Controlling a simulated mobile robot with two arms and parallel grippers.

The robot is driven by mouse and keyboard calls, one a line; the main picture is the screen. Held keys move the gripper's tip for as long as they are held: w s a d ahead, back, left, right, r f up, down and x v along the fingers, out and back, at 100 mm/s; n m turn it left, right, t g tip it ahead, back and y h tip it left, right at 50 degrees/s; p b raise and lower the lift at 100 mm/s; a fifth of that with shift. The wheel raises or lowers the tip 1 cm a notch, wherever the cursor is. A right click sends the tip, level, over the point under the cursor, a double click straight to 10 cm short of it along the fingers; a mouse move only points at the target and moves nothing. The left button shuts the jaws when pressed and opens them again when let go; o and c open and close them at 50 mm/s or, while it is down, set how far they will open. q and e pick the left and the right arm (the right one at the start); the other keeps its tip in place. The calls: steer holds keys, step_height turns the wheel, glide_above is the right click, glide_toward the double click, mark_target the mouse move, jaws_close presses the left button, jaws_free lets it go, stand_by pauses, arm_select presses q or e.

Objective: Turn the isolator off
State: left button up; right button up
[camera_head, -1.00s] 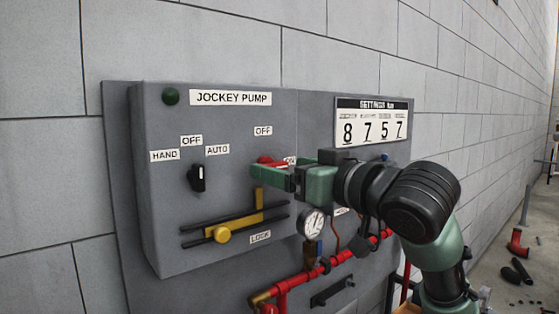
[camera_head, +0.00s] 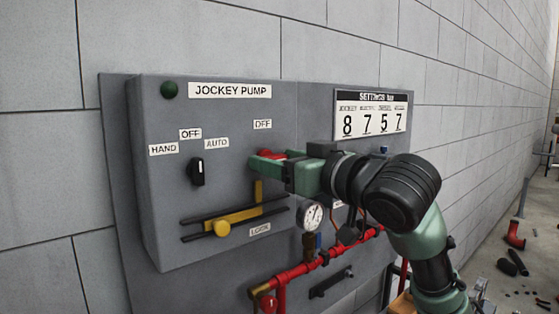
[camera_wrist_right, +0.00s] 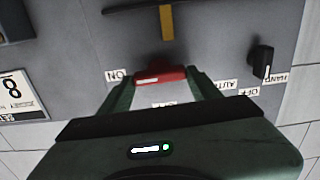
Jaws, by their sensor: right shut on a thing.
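The isolator is a red handle (camera_head: 272,154) on the front of the grey jockey pump panel, below an OFF label (camera_head: 263,124). In the right wrist view, which is upside down, the red handle (camera_wrist_right: 160,76) lies crosswise between my fingers, with an ON label (camera_wrist_right: 116,75) to its left. My right gripper (camera_head: 262,165) reaches in from the right and is shut on the handle; its fingers (camera_wrist_right: 158,88) flank the handle's two ends. The fingers partly cover the handle in the head view. My left gripper is not in view.
The panel (camera_head: 160,235) also carries a black HAND/OFF/AUTO selector (camera_head: 197,172) and a yellow sliding lock bar (camera_head: 235,217) below the isolator. A pressure gauge (camera_head: 312,215) and red pipes (camera_head: 300,270) are close beneath my right arm. A settings plate (camera_head: 372,116) is mounted at right.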

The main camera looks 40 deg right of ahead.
steer(key=shift+n, duration=0.3)
steer(key=n+p, duration=0.1)
steer(key=n, duration=0.2)
steer(key=shift+n, duration=0.4)
steer(key=shift+a+f+n+p, duration=0.1)
steer(key=shift+n+p, duration=1)
steer(key=shift+n, duration=2.15)
steer(key=shift+a+f+n+p, duration=0.1)
steer(key=shift+n+p, duration=1)
steer(key=shift+n, duration=2.45)
steer(key=o, duration=1.4)
